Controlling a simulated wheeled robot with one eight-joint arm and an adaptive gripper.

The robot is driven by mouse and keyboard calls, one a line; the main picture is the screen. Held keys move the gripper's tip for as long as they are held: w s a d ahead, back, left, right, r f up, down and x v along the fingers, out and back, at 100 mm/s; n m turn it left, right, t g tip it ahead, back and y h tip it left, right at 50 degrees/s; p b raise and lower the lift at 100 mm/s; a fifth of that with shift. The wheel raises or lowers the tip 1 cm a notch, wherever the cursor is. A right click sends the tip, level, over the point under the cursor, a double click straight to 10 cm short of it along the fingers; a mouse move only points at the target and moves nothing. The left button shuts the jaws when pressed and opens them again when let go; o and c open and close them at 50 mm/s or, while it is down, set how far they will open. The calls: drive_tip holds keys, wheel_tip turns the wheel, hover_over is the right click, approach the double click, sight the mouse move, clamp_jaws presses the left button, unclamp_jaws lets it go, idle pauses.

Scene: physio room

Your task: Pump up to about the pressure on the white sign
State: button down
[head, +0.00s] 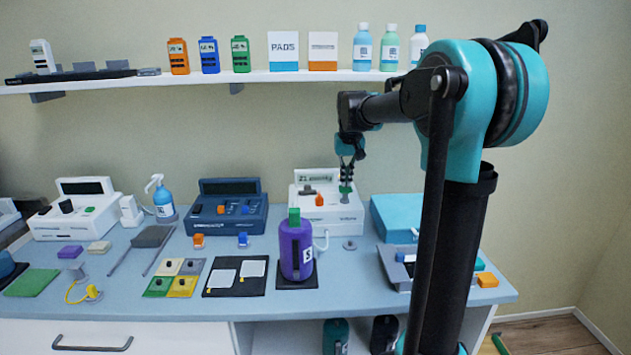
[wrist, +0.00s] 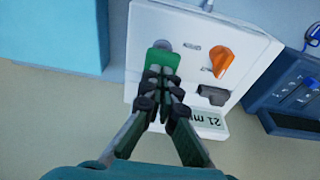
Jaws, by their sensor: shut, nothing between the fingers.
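The white pump unit (head: 328,217) stands at the back of the blue table. Its display (head: 316,180) starts with "21"; in the wrist view the display (wrist: 207,120) reads "21 m", with the rest cut off. An orange knob (wrist: 221,62) and a green button (wrist: 166,57) sit on its sloped face. My gripper (wrist: 160,72) is shut and empty, its fingertips over the green button; I cannot tell whether they touch it. In the head view my gripper (head: 347,174) hangs above the unit's right half. I cannot make out which item is the white sign.
A purple bottle (head: 296,248) with a green cap stands in front of the unit. A dark blue device (head: 227,214) is to its left and a teal box (head: 398,218) to its right. A shelf (head: 270,77) holding cards and bottles runs above.

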drive_tip(key=shift+f, duration=1.45)
drive_tip(key=shift+r, duration=2.2)
drive_tip(key=shift+r, duration=2.5)
drive_tip(key=shift+s, duration=0.15)
